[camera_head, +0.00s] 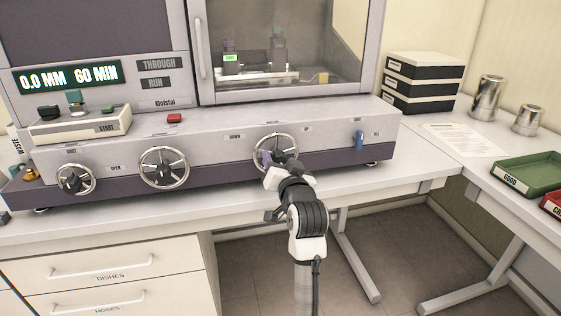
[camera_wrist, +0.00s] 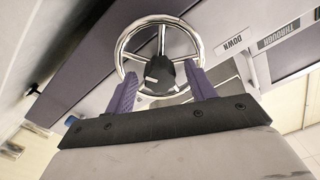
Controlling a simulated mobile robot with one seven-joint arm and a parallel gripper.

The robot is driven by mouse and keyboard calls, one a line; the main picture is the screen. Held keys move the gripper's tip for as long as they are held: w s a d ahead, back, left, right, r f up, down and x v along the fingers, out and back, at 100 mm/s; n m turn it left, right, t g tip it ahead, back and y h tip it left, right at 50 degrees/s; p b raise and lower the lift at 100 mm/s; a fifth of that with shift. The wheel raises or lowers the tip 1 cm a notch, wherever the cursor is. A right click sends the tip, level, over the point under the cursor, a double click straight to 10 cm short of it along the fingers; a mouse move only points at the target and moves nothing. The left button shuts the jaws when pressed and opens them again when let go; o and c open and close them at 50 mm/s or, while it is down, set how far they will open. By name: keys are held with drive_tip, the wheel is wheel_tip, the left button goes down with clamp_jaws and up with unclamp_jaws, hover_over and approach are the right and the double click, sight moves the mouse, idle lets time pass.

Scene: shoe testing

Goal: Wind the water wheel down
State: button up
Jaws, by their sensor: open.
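The water wheel (camera_head: 281,143), a chrome handwheel with spokes and a dark hub, is on the machine's front panel between the labels "DOWN" and "UP". It is large in the wrist view (camera_wrist: 160,72), where the "DOWN" label (camera_wrist: 232,43) is to its right. My gripper (camera_head: 268,160) is in front of this wheel and hides its lower part in the head view. In the wrist view, its two purple fingers (camera_wrist: 162,80) are spread, one on each side of the hub. Nothing is held between them. Whether the fingers touch the spokes or rim cannot be told.
Two similar handwheels (camera_head: 164,167) (camera_head: 75,179) are to the left on the panel. A blue lever (camera_head: 359,139) is to the right. A glass-fronted chamber (camera_head: 280,50) rises behind. Black-and-white boxes (camera_head: 425,65), metal cups (camera_head: 488,97) and a green tray (camera_head: 530,172) stand on the right bench.

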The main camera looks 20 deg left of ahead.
drive_tip(key=shift+c, duration=0.3)
drive_tip(key=c, duration=0.9)
drive_tip(key=shift+n, duration=0.3)
drive_tip(key=n+b, duration=0.2)
drive_tip(key=n, duration=0.1)
drive_tip(key=shift+f+n, duration=0.1)
drive_tip(key=shift+n, duration=0.2)
drive_tip(key=n+b, duration=0.2)
drive_tip(key=n, duration=0.2)
drive_tip(key=shift+n, duration=0.3)
drive_tip(key=n+b, duration=0.4)
drive_tip(key=n, duration=0.4)
drive_tip(key=shift+n, duration=0.6)
